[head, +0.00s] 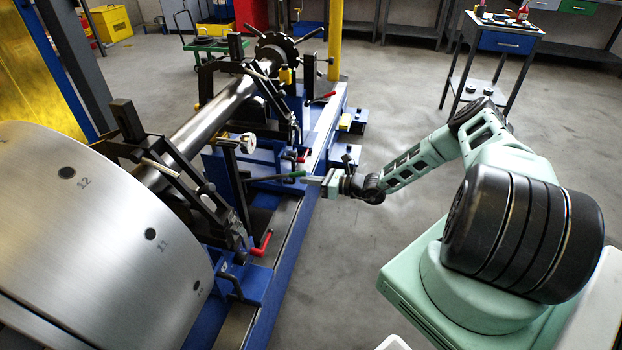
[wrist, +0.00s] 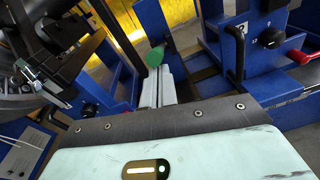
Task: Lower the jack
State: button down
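A lever with a green grip (head: 290,175) sticks out from the side of the blue machine frame toward my arm. I take it for the jack's handle; the jack's body is hard to make out among the frame parts. My gripper (head: 308,181) is right by the outer end of this grip. In the wrist view the green grip (wrist: 155,57) shows just beyond the tips of my gripper (wrist: 160,80). The two pale fingers lie close together with nothing visible between them. I cannot tell whether they touch the grip.
Red handles (head: 262,243) stick out along the blue frame; one also shows in the wrist view (wrist: 302,56). A large steel rotor (head: 95,235) with its shaft (head: 212,120) lies on the stand. A small tool cart (head: 505,42) stands behind my arm. The floor (head: 335,265) nearby is clear.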

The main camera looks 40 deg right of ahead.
jog(key=shift+w+a+r+p, duration=0.15)
jog(key=shift+w+r+p, duration=0.1)
jog(key=shift+r+p, duration=0.35)
jog(key=shift+w+a+r+p, duration=0.1)
jog(key=shift+w+r+p, duration=0.15)
jog(key=shift+r, duration=0.5)
notch_tip(320, 180, down, 5)
jog(key=s+b, duration=0.2)
jog(key=b, duration=0.1)
jog(key=v, duration=1)
jog(key=shift+s+d+r+p, duration=0.15)
jog(key=shift+d+r+p, duration=0.15)
jog(key=shift+r, duration=0.15)
